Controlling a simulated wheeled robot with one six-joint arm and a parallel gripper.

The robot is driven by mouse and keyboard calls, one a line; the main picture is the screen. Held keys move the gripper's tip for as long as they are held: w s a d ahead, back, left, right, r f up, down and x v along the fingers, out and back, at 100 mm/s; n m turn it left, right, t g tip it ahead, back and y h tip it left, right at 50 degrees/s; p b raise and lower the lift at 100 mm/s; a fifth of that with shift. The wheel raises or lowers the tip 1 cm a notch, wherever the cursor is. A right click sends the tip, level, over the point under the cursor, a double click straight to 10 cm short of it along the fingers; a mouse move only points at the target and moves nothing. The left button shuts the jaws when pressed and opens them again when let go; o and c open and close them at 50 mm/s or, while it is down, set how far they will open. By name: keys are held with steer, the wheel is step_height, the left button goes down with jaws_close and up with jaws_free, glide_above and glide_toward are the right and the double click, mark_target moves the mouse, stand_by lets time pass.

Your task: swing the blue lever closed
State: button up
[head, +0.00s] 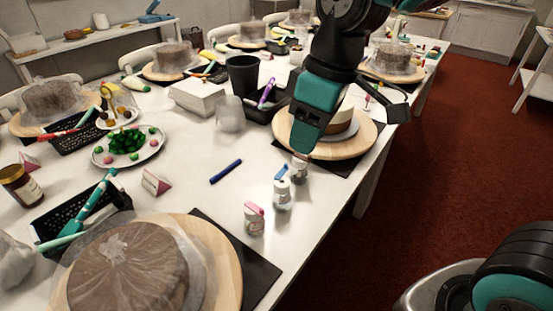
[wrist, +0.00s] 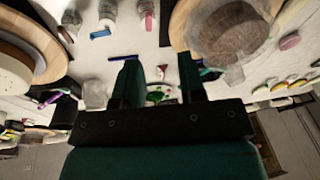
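The blue lever (head: 281,171) tops the middle one of three small jars at the table's front edge. It slants upward from its jar (head: 282,194). In the wrist view the blue lever (wrist: 100,33) is at the upper left. A jar with a pink lever (head: 254,208) is nearer, and a third jar (head: 299,168) is behind, partly under my gripper. My gripper (head: 303,142) hangs above and beyond the blue lever, apart from it. In the wrist view my gripper (wrist: 160,78) has its fingers spread, with nothing held between them.
A blue pen (head: 225,171) lies left of the jars. A wooden turntable (head: 350,146) with a cake is behind my gripper; another turntable (head: 228,271) with a covered cake is at the front. A clear cup (head: 230,114) and black tray (head: 262,114) stand behind.

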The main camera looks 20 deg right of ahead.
steer(key=w+d+f+n+h, duration=0.1)
steer(key=w+d+n, duration=0.1)
steer(key=w, duration=0.9)
steer(key=n+h+p, duration=0.1)
steer(key=n+h, duration=0.1)
glide_above(282, 171)
steer(key=d, duration=0.1)
step_height(282, 171, down, 4)
steer(key=f, duration=0.5)
steer(key=f+p, duration=0.1)
steer(key=f, duration=0.5)
steer(key=w+f, duration=0.1)
steer(key=f, duration=0.5)
steer(key=shift+d+p, duration=0.15)
steer(key=shift+p, duration=0.2)
steer(key=shift+r, duration=0.1)
jaws_close()
